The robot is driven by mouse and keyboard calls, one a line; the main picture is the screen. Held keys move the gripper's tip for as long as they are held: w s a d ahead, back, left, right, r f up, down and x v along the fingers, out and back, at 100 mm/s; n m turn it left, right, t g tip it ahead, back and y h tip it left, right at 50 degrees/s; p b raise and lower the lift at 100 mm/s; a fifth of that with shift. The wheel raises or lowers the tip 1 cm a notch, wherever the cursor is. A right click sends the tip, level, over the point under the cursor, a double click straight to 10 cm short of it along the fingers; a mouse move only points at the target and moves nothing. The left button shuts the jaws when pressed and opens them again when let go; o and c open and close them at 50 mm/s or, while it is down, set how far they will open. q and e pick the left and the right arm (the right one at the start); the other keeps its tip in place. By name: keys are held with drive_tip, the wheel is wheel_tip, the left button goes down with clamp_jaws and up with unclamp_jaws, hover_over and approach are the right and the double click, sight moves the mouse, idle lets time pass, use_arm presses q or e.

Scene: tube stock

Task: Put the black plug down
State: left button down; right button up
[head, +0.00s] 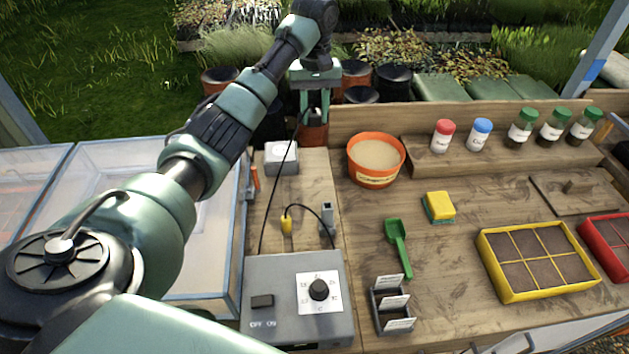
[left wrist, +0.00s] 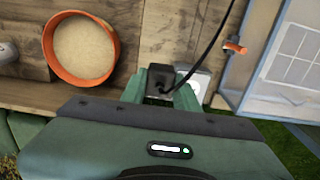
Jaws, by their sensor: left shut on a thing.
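My left gripper (head: 314,118) hangs at the far edge of the bench, fingers pointing down. In the left wrist view its fingers (left wrist: 162,88) are shut on the black plug (left wrist: 161,77), a dark block with a black cable. The cable (head: 283,172) runs down toward the grey control box (head: 270,279). A light grey outlet box (head: 281,158) stands on the board, left of and below the gripper in the head view; the plug appears apart from it. My right gripper is not in view.
An orange pot of pale grain (head: 376,160) stands right of the gripper. A green scoop (head: 398,245) and a yellow sponge (head: 439,206) lie right. Clear trays (head: 110,205) lie left.

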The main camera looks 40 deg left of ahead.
sight(315, 126)
use_arm(q)
wheel_tip(315, 126, down, 4)
drive_tip(key=shift+s+d+b, duration=0.1)
drive_tip(key=shift+b, duration=0.35)
wheel_tip(315, 126, down, 11)
drive_tip(key=shift+r+p, duration=0.1)
drive_tip(key=shift+p, duration=0.8)
wheel_tip(315, 126, down, 4)
drive_tip(key=shift+f, duration=0.5)
drive_tip(key=shift+f, duration=0.55)
drive_tip(key=c, duration=1.1)
unclamp_jaws()
drive_tip(key=shift+o, duration=0.2)
